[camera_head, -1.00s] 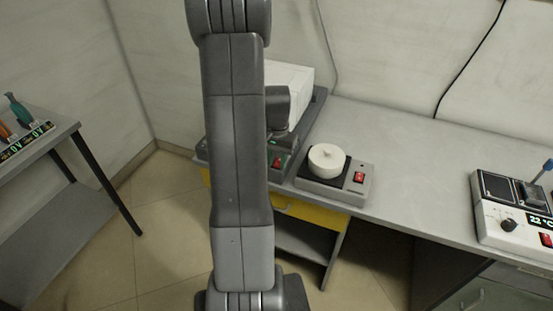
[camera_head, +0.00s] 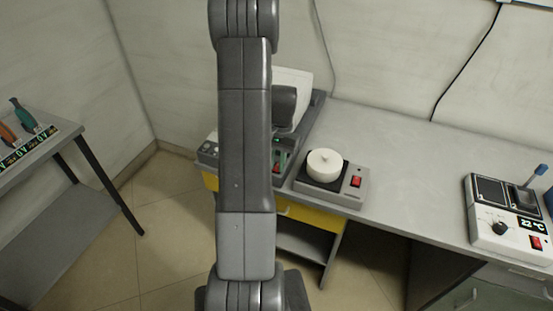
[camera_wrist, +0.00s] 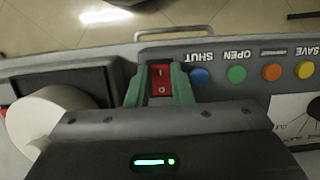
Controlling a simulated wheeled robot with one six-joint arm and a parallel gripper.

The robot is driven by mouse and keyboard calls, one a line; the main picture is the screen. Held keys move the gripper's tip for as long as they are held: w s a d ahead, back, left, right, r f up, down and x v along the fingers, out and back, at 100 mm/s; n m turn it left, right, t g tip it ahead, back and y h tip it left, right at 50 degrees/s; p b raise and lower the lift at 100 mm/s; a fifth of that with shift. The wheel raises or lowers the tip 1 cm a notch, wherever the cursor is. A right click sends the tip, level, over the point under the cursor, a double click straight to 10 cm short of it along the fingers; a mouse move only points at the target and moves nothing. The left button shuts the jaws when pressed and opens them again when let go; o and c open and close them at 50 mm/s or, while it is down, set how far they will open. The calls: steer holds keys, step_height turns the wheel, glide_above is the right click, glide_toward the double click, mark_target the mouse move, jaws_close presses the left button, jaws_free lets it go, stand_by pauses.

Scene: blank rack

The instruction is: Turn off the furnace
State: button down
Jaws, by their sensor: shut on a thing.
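The furnace is a white box (camera_head: 292,77) on a grey base at the left end of the bench, partly hidden by my arm. In the wrist view its front panel (camera_wrist: 235,52) shows upside down, with SHUT, OPEN and SAVE labels. Its red rocker switch (camera_wrist: 161,79) carries I and O marks. My gripper (camera_wrist: 160,80) is over this panel, its green fingers on both sides of the red switch, shut on it. Whether the rocker is pressed to I or O I cannot tell.
A hot plate (camera_head: 352,193) with a white round container (camera_head: 326,165) stands right beside the furnace. A device with a 22 °C display (camera_head: 497,228) stands further right. Bench top between them is clear. A side table (camera_head: 35,140) with tools is at left.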

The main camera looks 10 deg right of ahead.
steer(key=c, duration=1.6)
jaws_free()
steer(key=shift+o, duration=0.2)
steer(key=b+v, duration=0.1)
steer(key=v, duration=1.3)
steer(key=shift+f, duration=0.2)
steer(key=p+x, duration=0.1)
steer(key=x, duration=1.2)
steer(key=shift+s+f, duration=0.1)
steer(key=shift+f, duration=0.05)
steer(key=shift+f+b, duration=0.25)
steer(key=shift+b, duration=0.05)
steer(key=shift+s+a, duration=0.1)
